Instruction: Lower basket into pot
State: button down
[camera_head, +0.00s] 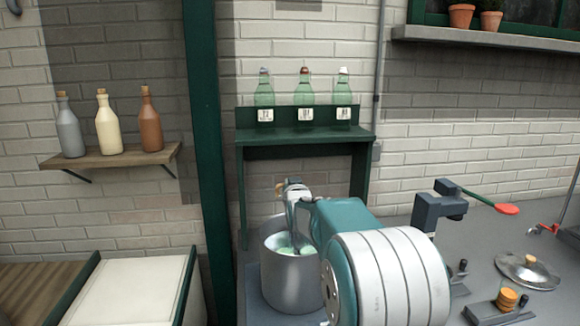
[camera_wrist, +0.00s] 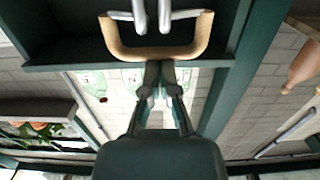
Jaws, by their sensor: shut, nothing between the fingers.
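The silver pot (camera_head: 292,285) stands below the green shelf, with pale green contents (camera_head: 288,250) showing inside its rim. A tan U-shaped piece with silver rods (camera_wrist: 157,53), perhaps the basket's handle, is at the top of the wrist view. A small tan piece also shows above the pot in the head view (camera_head: 279,189). My gripper (camera_wrist: 162,70) is shut and empty, its fingertips close to the tan piece. I cannot tell whether they touch. I cannot make out a basket body; my arm covers part of the pot.
Three green bottles (camera_head: 303,88) stand on the green shelf (camera_head: 305,137) behind the pot. More bottles (camera_head: 108,122) stand on a wooden shelf at left.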

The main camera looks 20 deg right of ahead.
jog(key=shift+f, duration=0.4)
jog(key=r, duration=0.4)
jog(key=shift+s+a+r, duration=0.15)
jog(key=shift+s+r, duration=0.2)
jog(key=shift+s, duration=0.05)
jog(key=s+a+f+n+g+y, duration=0.1)
jog(key=s+a+f+g, duration=0.2)
jog(key=s, duration=1.1)
jog(key=s+a+f+n+g+y, duration=0.1)
jog(key=s+a+f+g, duration=0.3)
jog(key=s+a, duration=0.5)
jog(key=s+a+f+n+g+y, duration=0.1)
jog(key=s+a+f+g, duration=0.3)
jog(key=s, duration=1.5)
jog(key=a+f+y, duration=0.1)
jog(key=a+f, duration=0.2)
jog(key=shift+s+f+y, duration=0.2)
jog(key=shift+s+y, duration=0.05)
jog(key=shift+y, duration=0.15)
jog(key=shift+s+a, duration=0.1)
